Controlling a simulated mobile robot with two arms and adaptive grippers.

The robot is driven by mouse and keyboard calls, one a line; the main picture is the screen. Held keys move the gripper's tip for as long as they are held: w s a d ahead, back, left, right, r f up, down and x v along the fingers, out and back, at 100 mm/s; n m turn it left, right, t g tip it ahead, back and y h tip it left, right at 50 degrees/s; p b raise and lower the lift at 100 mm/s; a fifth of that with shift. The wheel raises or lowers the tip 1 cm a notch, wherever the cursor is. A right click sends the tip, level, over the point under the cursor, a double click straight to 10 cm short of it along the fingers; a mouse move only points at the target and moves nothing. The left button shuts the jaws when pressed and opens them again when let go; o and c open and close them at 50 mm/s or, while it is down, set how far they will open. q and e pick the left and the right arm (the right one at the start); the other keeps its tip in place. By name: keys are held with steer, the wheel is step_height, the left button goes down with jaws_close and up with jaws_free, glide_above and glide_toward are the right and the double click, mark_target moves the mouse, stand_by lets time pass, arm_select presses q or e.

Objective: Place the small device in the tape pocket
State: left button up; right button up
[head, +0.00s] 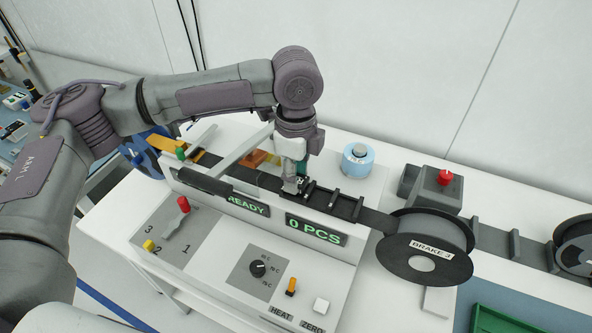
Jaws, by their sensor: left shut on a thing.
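My left gripper (291,186) points straight down at the black tape track (345,207), just behind the machine's front display panel. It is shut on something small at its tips. The small device itself is too small and too hidden by the fingers to make out. The track has raised black crosspieces with pockets between them, to the right of the fingertips. I cannot tell whether the fingertips touch the tape. My right gripper is not in view.
The panel shows READY (247,206) and 0 PCS (316,231). A reel labelled BRAKE 3 (424,250) stands right of the track. A red lever (183,204), dial (258,267) and orange switch (291,286) are in front.

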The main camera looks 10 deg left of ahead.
arm_select(q)
steer(key=shift+f, duration=0.25)
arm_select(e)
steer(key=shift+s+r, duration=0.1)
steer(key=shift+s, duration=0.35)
arm_select(q)
steer(key=shift+f, duration=0.1)
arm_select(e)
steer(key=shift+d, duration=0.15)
arm_select(q)
steer(key=shift+f+p, duration=0.3)
steer(key=shift+f, duration=0.15)
steer(key=o, duration=1)
steer(key=shift+o, duration=0.2)
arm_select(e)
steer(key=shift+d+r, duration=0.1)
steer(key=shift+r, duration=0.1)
